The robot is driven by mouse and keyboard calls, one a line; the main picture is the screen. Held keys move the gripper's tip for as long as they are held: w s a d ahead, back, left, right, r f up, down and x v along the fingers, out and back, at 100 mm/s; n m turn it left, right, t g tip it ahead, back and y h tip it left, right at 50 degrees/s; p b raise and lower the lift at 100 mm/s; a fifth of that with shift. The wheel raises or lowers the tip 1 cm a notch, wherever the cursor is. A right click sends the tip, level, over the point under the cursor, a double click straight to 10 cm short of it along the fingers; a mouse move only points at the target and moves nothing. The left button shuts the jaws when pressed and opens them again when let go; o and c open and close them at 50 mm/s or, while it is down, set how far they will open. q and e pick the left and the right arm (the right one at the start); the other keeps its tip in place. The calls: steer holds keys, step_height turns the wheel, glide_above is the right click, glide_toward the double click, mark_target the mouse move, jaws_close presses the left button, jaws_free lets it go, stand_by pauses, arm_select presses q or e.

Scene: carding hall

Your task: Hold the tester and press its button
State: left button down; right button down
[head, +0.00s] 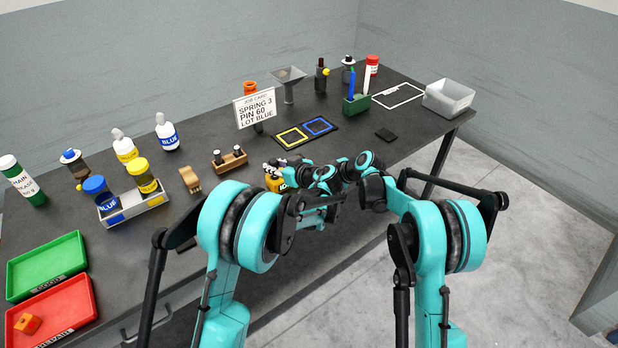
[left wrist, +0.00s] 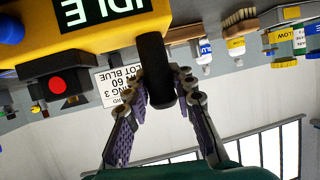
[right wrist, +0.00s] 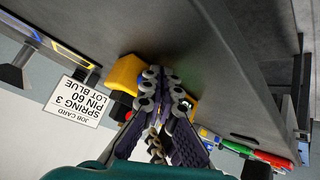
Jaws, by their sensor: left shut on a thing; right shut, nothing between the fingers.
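The tester is yellow and partly hidden by my arms at the table's near edge in the head view (head: 273,183). In the left wrist view the tester (left wrist: 105,38) is close, with a display (left wrist: 92,10) reading IDLE and a red button (left wrist: 57,85) in a black housing. My left gripper (left wrist: 163,82) is shut on the tester's black handle (left wrist: 154,60). My right gripper (right wrist: 163,78) is shut and empty, its tips close beside the yellow tester body (right wrist: 125,75). I cannot tell whether they touch it.
A job card (head: 256,108) reads SPRING 3, PIN 60, LOT BLUE. Blue and yellow outlined squares (head: 305,131) lie behind the tester. Bottles, a wooden block (head: 230,159) and a brush (head: 190,179) stand left. Green (head: 45,262) and red (head: 50,310) trays lie far left.

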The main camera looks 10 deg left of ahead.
steer(key=shift+w+a, duration=0.35)
steer(key=shift+w, duration=0.05)
stand_by(0.8)
steer(key=shift+s+d, duration=0.65)
steer(key=shift+s, duration=0.05)
steer(key=shift+s+d, duration=1.7)
steer(key=shift+s, duration=0.15)
arm_select(q)
steer(key=c, duration=1.2)
jaws_free()
